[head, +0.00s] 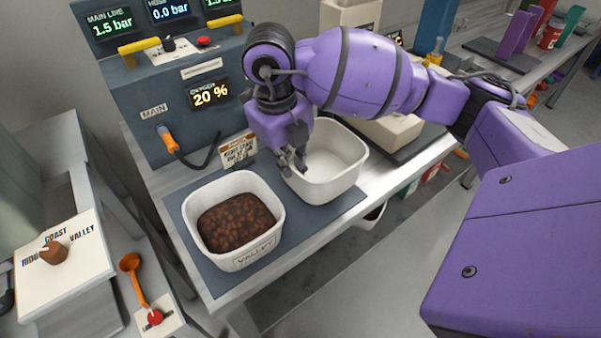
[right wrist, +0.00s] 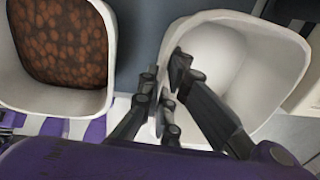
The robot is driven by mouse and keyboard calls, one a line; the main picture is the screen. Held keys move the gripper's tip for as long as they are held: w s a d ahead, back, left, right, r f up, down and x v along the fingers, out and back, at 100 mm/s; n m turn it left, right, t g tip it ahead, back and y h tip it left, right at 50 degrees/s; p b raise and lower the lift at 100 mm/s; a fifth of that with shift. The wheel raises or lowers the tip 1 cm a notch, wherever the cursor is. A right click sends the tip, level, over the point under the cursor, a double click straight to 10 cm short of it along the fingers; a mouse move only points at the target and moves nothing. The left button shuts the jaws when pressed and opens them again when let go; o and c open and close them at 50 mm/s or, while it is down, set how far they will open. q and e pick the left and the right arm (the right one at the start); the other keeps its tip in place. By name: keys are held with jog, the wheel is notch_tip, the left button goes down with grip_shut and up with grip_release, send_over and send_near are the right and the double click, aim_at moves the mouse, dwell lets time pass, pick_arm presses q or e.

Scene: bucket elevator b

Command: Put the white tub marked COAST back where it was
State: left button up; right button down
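A white tub (head: 338,188) with no visible contents is at the right end of the dark mat (head: 216,277). No lettering on it shows, so I cannot read whether it says COAST. It also fills the right of the right wrist view (right wrist: 272,35). My right gripper (head: 293,166) points down at its left wall. Its fingers (right wrist: 164,76) straddle this wall with a narrow gap and appear shut on it. Whether the tub rests on the mat or hangs just above is unclear. My left gripper is not in view.
A white tub marked VALLEY (head: 240,260), holding brown beans, stands close on the left. A small sign (head: 238,148) and a panel reading 20 % (head: 165,100) stand behind. At far left, a selector plate (head: 80,268) reads RIDGE, COAST, VALLEY. Grey bench (head: 405,165) shows to the right.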

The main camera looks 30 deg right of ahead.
aim_at(292, 187)
jog(key=shift+w+d+f, duration=0.1)
jog(key=shift+d+f, duration=0.05)
jog(key=shift+f, duration=0.75)
jog(key=shift+d+f, duration=0.1)
jog(key=shift+f, duration=0.8)
jog(key=shift+f, duration=0.1)
jog(key=c, duration=2)
grip_release()
jog(key=r, duration=0.4)
jog(key=a+r, duration=0.1)
jog(key=r, duration=0.7)
jog(key=shift+a+r, duration=0.15)
